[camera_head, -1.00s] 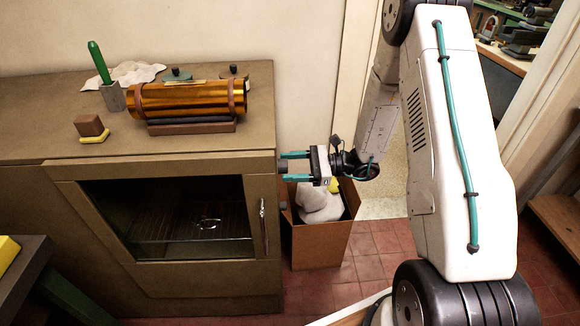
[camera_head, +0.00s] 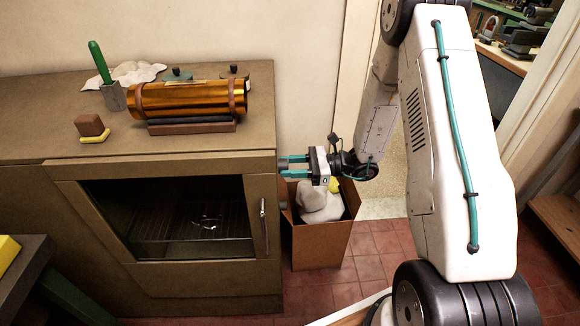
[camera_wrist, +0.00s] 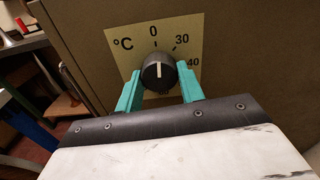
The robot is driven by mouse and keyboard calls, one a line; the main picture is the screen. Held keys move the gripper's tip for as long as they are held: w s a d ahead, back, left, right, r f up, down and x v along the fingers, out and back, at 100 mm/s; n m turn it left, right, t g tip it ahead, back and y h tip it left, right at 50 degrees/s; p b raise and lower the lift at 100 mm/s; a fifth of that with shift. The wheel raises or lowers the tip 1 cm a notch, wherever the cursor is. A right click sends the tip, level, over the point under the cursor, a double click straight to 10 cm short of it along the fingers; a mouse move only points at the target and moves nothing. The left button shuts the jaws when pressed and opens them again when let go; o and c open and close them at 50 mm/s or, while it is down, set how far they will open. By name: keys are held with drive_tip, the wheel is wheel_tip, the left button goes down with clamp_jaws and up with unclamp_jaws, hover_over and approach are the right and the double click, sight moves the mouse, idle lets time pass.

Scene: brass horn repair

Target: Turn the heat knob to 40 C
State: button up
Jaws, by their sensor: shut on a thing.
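The black heat knob (camera_wrist: 159,75) sits on a cream dial plate (camera_wrist: 124,62) in the wrist view. The plate is marked °C, with 0 above the knob, 30 to the upper right and 40 to the right. The knob's white pointer line stands nearly upright, toward 0. My gripper (camera_wrist: 160,80) is shut on the knob, one teal finger on each side.
An open box (camera_head: 320,245) with white and yellow contents stands on the floor below my gripper. An amber cylinder (camera_head: 190,100) lies on a cradle on the cabinet top. The oven door handle (camera_head: 263,222) is near the right front corner.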

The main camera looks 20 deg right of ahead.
drive_tip(key=shift+s+r+m, duration=0.1)
drive_tip(key=shift+r+m, duration=0.05)
drive_tip(key=shift+m, duration=8.05)
drive_tip(key=o, duration=1)
drive_tip(key=v, duration=0.8)
